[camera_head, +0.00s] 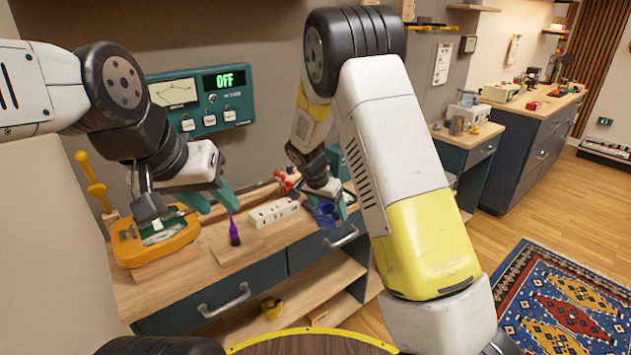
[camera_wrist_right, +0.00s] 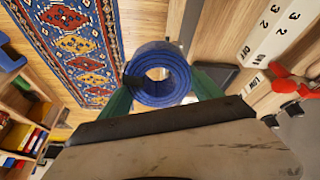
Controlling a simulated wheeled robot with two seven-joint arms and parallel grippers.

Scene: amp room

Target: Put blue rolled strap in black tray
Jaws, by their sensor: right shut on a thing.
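The blue rolled strap (camera_head: 325,215) is held by my right gripper (camera_head: 337,203), raised near the front edge of the workbench. In the right wrist view, the strap (camera_wrist_right: 158,96) is a blue ring with an open centre, between the two green fingers of the right gripper (camera_wrist_right: 160,88). My left gripper (camera_head: 214,200) is above the bench at the left, with its green fingers apart and nothing between them. A dark flat object (camera_wrist_right: 222,76) lies beside the strap in the right wrist view; I cannot tell if it is the black tray. My right arm hides part of the bench.
The workbench holds an orange tray-like item (camera_head: 155,243), a purple-handled brush (camera_head: 235,232) and a white power strip (camera_head: 272,213). A red clamp-like tool (camera_head: 287,182) is behind the strip.

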